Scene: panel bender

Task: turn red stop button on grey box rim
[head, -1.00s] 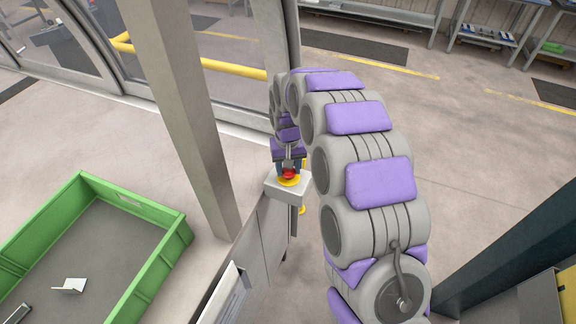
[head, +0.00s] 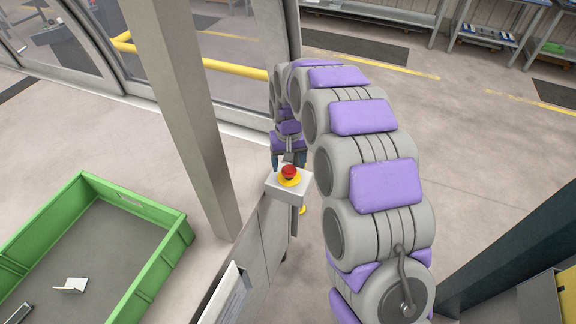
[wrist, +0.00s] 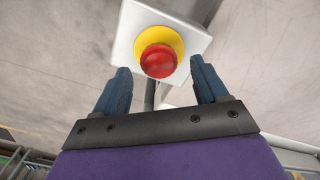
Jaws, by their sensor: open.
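The red stop button (head: 289,171) sits on a yellow ring (head: 289,181) on top of a small light grey box (head: 291,191) at the rim of a grey cabinet. In the wrist view the red button (wrist: 159,61) lies just beyond and between my two blue fingertips, with the yellow ring (wrist: 158,38) and the box (wrist: 125,25) behind it. My gripper (wrist: 160,78) is open, one finger to each side, and holds nothing. In the head view my gripper (head: 288,160) is just behind the button, partly hidden by it; contact is not visible.
A green crate (head: 150,210) with small metal pieces stands at the left. A grey post (head: 185,110) rises beside the cabinet (head: 262,240). A yellow rail (head: 235,68) runs behind glass. Open floor (head: 480,150) lies to the right of my arm.

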